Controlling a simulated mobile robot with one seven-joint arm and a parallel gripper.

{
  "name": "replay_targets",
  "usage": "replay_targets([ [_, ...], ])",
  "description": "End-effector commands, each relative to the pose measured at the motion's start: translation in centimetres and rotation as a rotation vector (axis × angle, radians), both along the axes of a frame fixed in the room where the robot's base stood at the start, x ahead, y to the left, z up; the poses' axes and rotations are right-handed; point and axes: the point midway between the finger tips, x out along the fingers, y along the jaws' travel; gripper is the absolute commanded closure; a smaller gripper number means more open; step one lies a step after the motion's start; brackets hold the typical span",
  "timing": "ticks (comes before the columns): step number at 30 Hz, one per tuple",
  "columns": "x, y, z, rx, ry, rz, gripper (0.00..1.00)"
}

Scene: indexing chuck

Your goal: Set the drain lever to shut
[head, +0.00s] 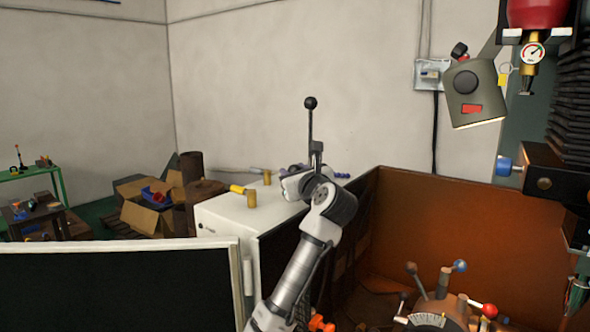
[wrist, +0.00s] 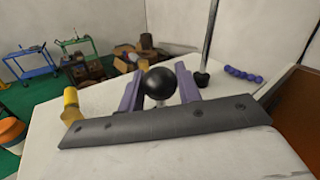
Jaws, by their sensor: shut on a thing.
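My gripper (wrist: 160,84) has its purple fingers on either side of a black ball knob (wrist: 159,82) and is shut on it, above the white cabinet top. A short pale stem shows just under the ball. In the head view my arm hides most of the gripper and this knob. An upright dark rod with a black ball top (head: 310,103) rises behind my wrist in the head view. No label tells which handle is the drain lever, and no shut mark is readable.
In the wrist view a tall metal rod (wrist: 209,40) and blue-purple beads (wrist: 243,74) stand beyond the gripper. Brown panels (head: 470,225) and a machine with levers (head: 440,285) are right.

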Motion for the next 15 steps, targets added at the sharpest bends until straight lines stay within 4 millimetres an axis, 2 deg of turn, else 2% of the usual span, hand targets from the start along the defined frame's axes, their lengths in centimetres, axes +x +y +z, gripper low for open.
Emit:
replay_targets([
  [2,0.09,0.01,-0.69,-0.003,0.016,0.003,1.00],
  [3,0.10,0.01,-0.73,-0.003,0.017,0.003,0.62],
  [6,0.10,0.01,-0.67,-0.004,0.016,0.003,0.49],
  [7,0.08,0.02,-0.63,-0.003,0.014,0.002,0.46],
  [15,0.00,-0.02,-0.42,-0.002,0.010,0.001,0.46],
])
